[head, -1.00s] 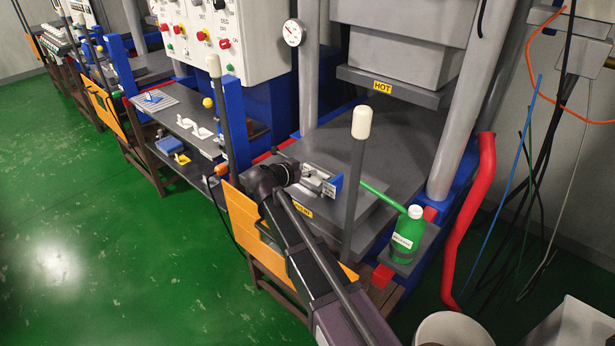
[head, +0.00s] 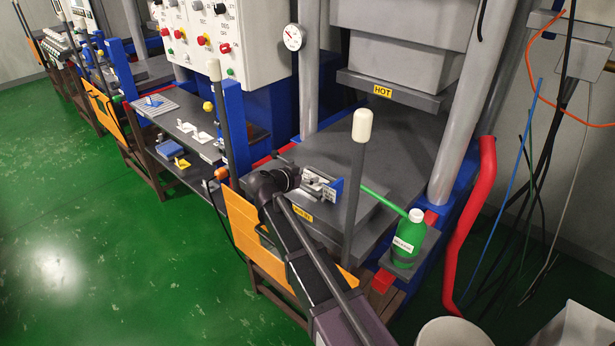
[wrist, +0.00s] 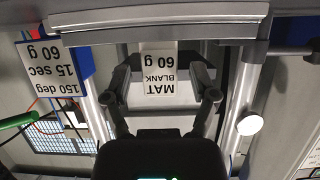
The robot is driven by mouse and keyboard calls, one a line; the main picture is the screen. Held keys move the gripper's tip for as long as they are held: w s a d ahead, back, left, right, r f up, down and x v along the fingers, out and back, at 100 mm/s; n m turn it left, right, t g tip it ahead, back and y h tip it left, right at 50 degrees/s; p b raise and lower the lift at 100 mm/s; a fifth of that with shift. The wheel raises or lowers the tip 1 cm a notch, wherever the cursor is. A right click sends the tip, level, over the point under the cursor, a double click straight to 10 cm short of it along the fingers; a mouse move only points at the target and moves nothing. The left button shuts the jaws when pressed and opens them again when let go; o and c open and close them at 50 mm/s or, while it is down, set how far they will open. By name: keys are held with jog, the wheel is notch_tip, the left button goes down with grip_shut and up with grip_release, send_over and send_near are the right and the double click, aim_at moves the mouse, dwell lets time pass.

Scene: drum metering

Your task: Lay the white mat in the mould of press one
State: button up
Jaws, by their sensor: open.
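The white mat, marked "MAT BLANK 60 g" (wrist: 161,78), shows in the wrist view between my fingers. My gripper (wrist: 161,78) is open, with one finger on each side of it; I cannot tell whether either finger touches it. In the head view my gripper (head: 318,184) is low over the front of the press's dark lower plate (head: 365,205). The mat cannot be made out there, and the mould cavity is hidden or too small to tell. The heated upper plate (head: 410,98), with a yellow "HOT" label, is raised well above.
A sign reading "150 deg 15 sec 60 g" (wrist: 48,65) stands beside my gripper. A green bottle (head: 409,232) stands on the right ledge. A white-topped post (head: 358,165) rises close to my arm. A shelf (head: 185,128) with small parts lies left.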

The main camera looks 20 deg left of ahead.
jog(key=shift+r, duration=0.2)
jog(key=shift+s+a+r+p, duration=0.1)
jog(key=shift+s+p, duration=0.15)
jog(key=shift+p, duration=0.05)
jog(key=p+v, duration=0.4)
jog(key=v, duration=0.7)
jog(key=shift+s, duration=0.15)
jog(key=shift+s+a, duration=0.1)
dwell(0.4)
